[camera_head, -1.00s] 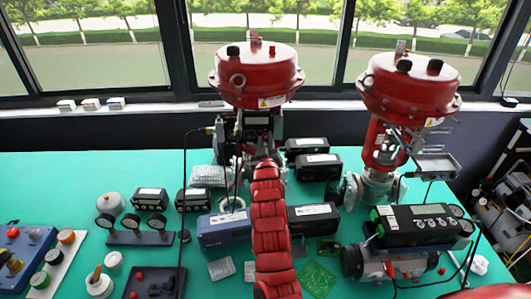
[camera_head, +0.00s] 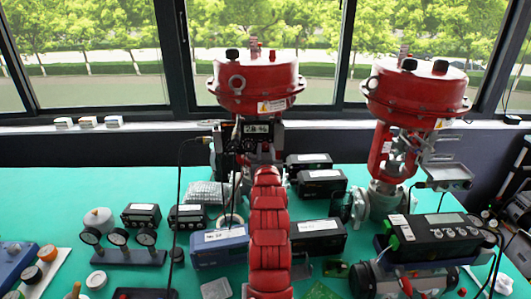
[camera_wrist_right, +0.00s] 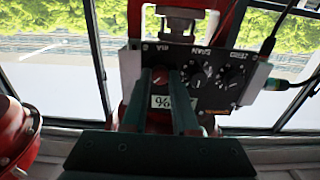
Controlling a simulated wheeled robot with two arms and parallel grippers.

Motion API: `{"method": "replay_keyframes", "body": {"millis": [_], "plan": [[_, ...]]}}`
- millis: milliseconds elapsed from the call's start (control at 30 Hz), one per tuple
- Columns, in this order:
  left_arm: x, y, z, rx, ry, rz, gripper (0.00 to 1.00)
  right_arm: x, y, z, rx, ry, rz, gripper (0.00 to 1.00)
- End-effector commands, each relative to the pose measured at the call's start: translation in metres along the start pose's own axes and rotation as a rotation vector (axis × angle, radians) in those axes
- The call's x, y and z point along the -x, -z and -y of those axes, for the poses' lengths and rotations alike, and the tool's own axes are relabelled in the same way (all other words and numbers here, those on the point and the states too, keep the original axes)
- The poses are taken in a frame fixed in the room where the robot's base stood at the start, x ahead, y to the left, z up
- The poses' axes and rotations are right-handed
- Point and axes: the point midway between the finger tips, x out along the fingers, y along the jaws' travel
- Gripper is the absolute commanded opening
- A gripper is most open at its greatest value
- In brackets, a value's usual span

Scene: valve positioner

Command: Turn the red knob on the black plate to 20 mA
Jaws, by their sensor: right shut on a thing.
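The black plate (camera_wrist_right: 212,78) shows in the right wrist view, mounted on the left red valve, with a red knob (camera_wrist_right: 160,77) and two black dials beside it. Its lettering appears upside down and is too small to read surely. My right gripper (camera_wrist_right: 162,88) has its two dark fingers on either side of the red knob and is shut on it. My left gripper is not in view.
A second red valve (camera_head: 416,95) stands to the right with a black instrument (camera_head: 435,232) in front. Several black boxes, a blue box (camera_head: 219,247) and gauges (camera_head: 118,238) lie on the green table (camera_head: 60,190). A black cable (camera_head: 180,190) hangs left of my arm.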

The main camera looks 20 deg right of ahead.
Motion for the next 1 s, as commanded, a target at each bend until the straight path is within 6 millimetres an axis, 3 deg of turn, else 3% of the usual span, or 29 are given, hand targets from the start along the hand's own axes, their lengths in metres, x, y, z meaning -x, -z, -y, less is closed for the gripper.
{"method": "replay_keyframes", "body": {"millis": [200,233,400,767,1000], "plan": [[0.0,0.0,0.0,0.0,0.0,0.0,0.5,0.0,0.0,0.0,-0.001,0.001,0.0,0.0],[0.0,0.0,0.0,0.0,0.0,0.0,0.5,0.0,0.0,0.0,0.0,0.001,0.0,0.29],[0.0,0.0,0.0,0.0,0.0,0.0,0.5,0.0,0.0,0.0,0.0,0.0,0.0,0.57],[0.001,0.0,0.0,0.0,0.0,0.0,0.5,0.003,0.0,0.0,0.001,0.0,-0.001,0.57],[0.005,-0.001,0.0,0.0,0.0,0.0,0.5,0.035,-0.002,0.001,-0.001,0.002,0.0,0.57]]}}
